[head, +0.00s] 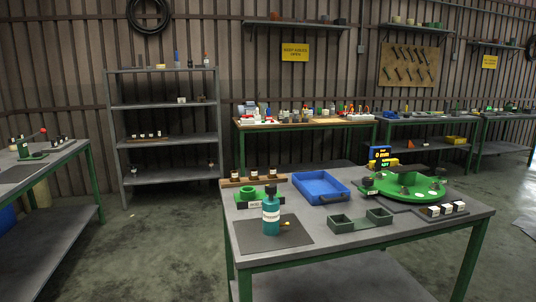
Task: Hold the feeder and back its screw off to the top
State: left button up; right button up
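A teal bottle-shaped body with a dark top (271,213) stands upright on a dark mat (250,236) at the front left of the near table. It is the likeliest feeder, but its label is too small to read. A small brass-coloured piece (286,224) shows at its right side; whether it is attached, and whether it is the screw, I cannot tell. Neither of my grippers is in view, and nothing is touching the teal body.
On the near table (375,252) are a green holder (247,194), a rack of small bottles (233,183), a blue tray (345,196), two joined grey-green bins (342,224), a green round fixture (402,190) and a dark tray of white blocks (428,213). The table's front is clear.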

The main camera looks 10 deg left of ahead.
aim_at(270, 189)
jog(key=k+z, duration=0.1)
jog(key=z, duration=1.4)
jog(key=j+z, duration=0.15)
jog(key=z, duration=0.55)
jog(key=k+j, duration=0.15)
jog(key=j, duration=0.35)
jog(key=k+j, duration=0.1)
jog(key=j, duration=0.35)
jog(key=k+j, duration=0.15)
jog(key=j, duration=0.35)
jog(key=k+j, duration=0.15)
jog(key=j, duration=0.35)
jog(key=k+j, duration=0.15)
jog(key=j, duration=0.35)
jog(key=k+j, duration=0.1)
jog(key=j, duration=0.35)
jog(key=k+j, duration=0.15)
jog(key=j, duration=0.35)
jog(key=k+j, duration=0.15)
jog(key=j, duration=0.35)
